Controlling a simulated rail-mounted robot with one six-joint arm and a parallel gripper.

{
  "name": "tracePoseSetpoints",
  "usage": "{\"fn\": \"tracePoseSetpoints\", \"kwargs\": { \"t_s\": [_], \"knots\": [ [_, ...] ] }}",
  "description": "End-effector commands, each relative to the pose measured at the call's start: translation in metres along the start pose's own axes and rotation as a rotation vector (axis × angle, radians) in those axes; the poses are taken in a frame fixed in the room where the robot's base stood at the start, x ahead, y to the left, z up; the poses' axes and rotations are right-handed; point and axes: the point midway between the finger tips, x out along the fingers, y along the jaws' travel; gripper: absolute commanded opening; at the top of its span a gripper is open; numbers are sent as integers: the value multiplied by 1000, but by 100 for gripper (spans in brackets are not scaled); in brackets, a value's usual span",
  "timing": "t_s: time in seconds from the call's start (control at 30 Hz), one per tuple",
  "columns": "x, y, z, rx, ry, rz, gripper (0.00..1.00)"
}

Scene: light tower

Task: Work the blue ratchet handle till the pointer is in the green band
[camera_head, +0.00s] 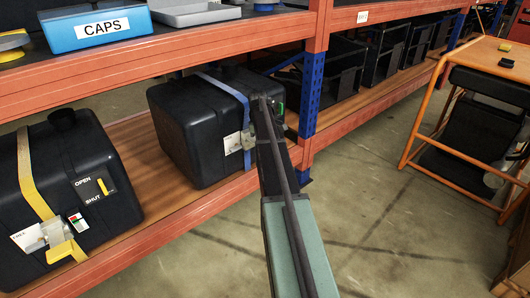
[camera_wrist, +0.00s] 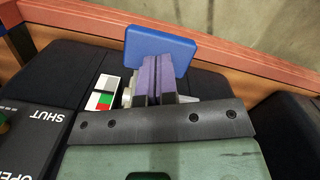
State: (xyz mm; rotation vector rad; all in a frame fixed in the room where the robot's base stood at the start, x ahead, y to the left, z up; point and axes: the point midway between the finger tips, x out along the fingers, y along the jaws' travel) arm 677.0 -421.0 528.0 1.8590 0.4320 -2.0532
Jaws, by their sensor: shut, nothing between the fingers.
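The black tank (camera_head: 190,130) with a blue strap (camera_head: 222,88) stands on the lower shelf in the head view. The blue ratchet handle (camera_wrist: 160,46) shows in the wrist view as a flat blue paddle at the tips of my gripper (camera_wrist: 157,66). My gripper's two fingers are shut together with nothing between them, up against or just short of the handle; I cannot tell if they touch. A small gauge (camera_wrist: 104,92) with white, red and green parts sits left of the fingers. In the head view my arm hides the handle.
A second black tank (camera_head: 65,185) with a yellow strap stands to the left. A blue CAPS bin (camera_head: 97,27) is on the upper shelf. A blue rack post (camera_head: 311,90) rises right of the middle tank. An orange trolley (camera_head: 470,120) stands at right; floor between is clear.

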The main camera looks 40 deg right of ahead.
Motion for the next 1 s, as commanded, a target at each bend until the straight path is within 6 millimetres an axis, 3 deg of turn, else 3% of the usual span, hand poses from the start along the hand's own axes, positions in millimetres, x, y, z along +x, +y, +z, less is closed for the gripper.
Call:
{"fn": "tracePoseSetpoints", "kwargs": {
  "t_s": [0.27, 0.63, 0.87, 1.0],
  "knots": [
    [1, 0, 0, 0, 0, 0, 0],
    [43, 0, -4, 0, -1, -1, 0],
    [34, 0, -6, 0, -1, 0, 0],
    [24, 1, -25, -4, 1, 0, 0]
  ]
}}
